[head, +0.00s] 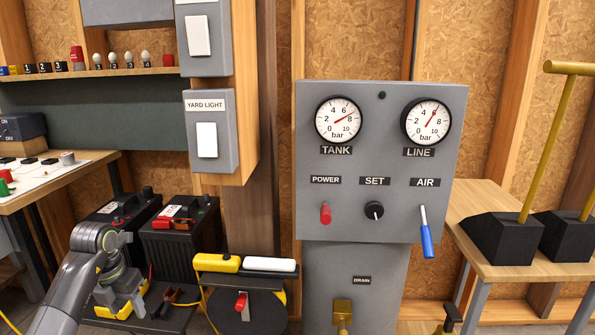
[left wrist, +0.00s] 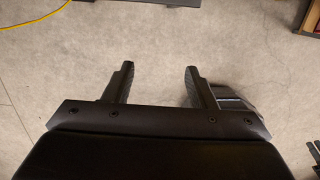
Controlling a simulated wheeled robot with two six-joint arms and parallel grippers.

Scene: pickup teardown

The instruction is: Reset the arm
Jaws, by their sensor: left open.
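My left arm (head: 66,285) comes in at the lower left of the head view, bent at a grey wrist joint. My left gripper (head: 124,303) hangs low in front of the black batteries, and no object shows in it. In the left wrist view its two dark fingers (left wrist: 159,75) stand apart over bare concrete floor, with nothing between them. My right gripper cannot be made out in the head view.
A grey panel (head: 380,165) with TANK and LINE gauges stands at centre right. Black batteries (head: 180,238) and a cable reel (head: 245,308) are near my left arm. A wooden bench (head: 470,262) is at right. A yellow cable (left wrist: 47,20) lies on the floor.

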